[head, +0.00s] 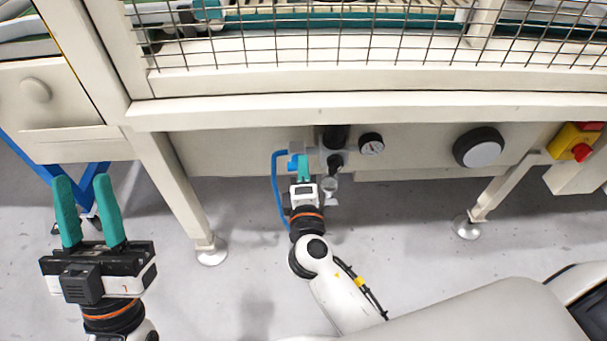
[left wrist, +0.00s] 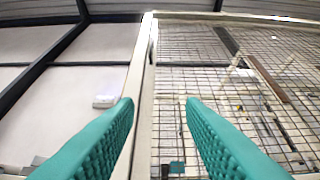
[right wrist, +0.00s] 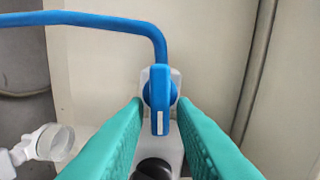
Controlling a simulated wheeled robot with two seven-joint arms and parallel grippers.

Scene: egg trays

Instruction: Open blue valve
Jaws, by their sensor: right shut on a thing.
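The blue valve (right wrist: 160,98) is a small blue lever with a white stripe. In the right wrist view it points straight down the picture from its round hub, below a blue hose. It also shows in the head view (head: 293,163), partly hidden by my right gripper. My right gripper (head: 303,168) is shut on the valve's lever, with one teal finger on each side, as the right wrist view (right wrist: 161,108) shows. My left gripper (head: 88,190) is open and empty, upright at the lower left of the head view, well away from the valve.
The blue hose (head: 276,190) curves beside the valve. The machine's legs (head: 170,190) stand either side. A red emergency button (head: 582,152) is far right.

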